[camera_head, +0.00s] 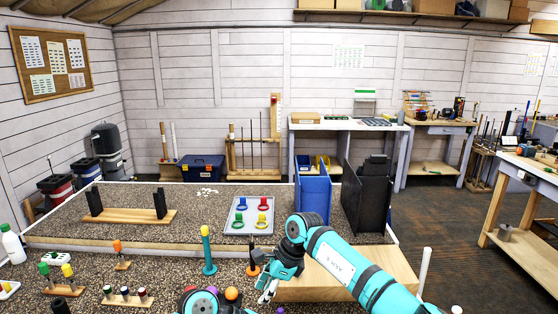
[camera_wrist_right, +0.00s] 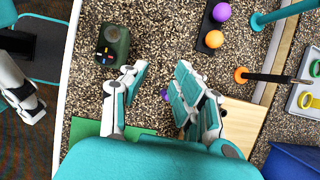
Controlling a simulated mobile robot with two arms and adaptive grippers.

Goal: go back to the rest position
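My right arm (camera_head: 345,265) reaches in from the lower right of the head view. Its gripper (camera_head: 266,290) is over the front part of the speckled table (camera_head: 160,285), beside a wooden block. In the right wrist view the gripper's two fingers (camera_wrist_right: 160,92) stand apart with nothing between them. A small purple thing (camera_wrist_right: 165,95) shows on the surface beyond the gap. A teal part (camera_head: 200,302) at the bottom edge of the head view may belong to my left arm. Whether my left gripper is open or shut does not show.
Close by are a dark holder with an orange ball (camera_wrist_right: 213,39) and a purple ball (camera_wrist_right: 221,12), a teal post (camera_head: 207,250), a green device (camera_wrist_right: 115,45) and the wooden block (camera_head: 350,285). Farther are a ring tray (camera_head: 237,218) and a blue bin (camera_head: 313,195).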

